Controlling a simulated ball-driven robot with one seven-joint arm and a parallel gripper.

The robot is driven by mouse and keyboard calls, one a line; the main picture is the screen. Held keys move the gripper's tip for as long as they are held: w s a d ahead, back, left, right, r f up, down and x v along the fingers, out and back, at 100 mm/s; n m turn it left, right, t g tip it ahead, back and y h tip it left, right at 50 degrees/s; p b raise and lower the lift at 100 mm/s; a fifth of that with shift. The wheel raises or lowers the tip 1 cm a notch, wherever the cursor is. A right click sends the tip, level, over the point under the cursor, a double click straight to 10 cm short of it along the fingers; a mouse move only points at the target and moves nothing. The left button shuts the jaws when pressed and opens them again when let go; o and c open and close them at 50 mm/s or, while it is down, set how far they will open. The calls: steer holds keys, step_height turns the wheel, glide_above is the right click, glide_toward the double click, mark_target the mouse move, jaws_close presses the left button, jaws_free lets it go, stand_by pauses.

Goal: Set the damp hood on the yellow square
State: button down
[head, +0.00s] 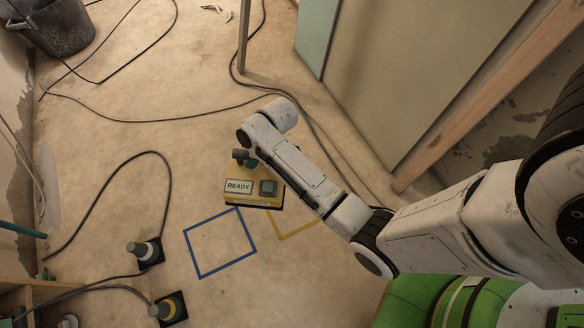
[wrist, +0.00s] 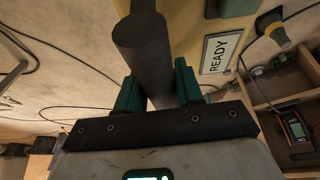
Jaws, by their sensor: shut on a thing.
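The damp hood (head: 237,199) is a yellow box with a READY label and a dark green square part on its face. It also shows in the wrist view (wrist: 193,22). My gripper (wrist: 158,92) is shut on its thick dark grey handle (wrist: 141,45), with a green finger on each side. The yellow square (head: 294,234) is an outline on the floor, right of and below the hood in the head view; my arm and the hood hide much of it. I cannot tell whether the hood touches the floor.
A blue square outline (head: 220,243) lies left of the yellow one. Black cables (head: 160,119) cross the floor. Two plug-like fittings (head: 146,252) (head: 168,308) stand at lower left near a wooden box (head: 40,296). A bucket (head: 58,24) stands top left; a large panel (head: 400,70) is at right.

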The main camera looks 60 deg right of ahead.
steer(key=s+d+f+n+b, duration=0.1)
steer(key=s+d+f+b, duration=0.2)
steer(key=f, duration=0.6)
steer(key=s+d+f+n+y+b, duration=0.1)
steer(key=s+d+f+b, duration=0.2)
steer(key=f, duration=0.7)
steer(key=s+d, duration=0.2)
steer(key=shift+s+f+n, duration=0.3)
step_height(320, 180, down, 7)
steer(key=b, duration=0.5)
steer(key=shift+b, duration=0.35)
steer(key=shift+f+b, duration=0.5)
steer(key=c, duration=0.6)
jaws_free()
steer(key=shift+c, duration=0.2)
steer(key=shift+s, duration=0.1)
steer(key=p+v, duration=0.6)
steer(key=v, duration=0.4)
steer(key=shift+r, duration=0.5)
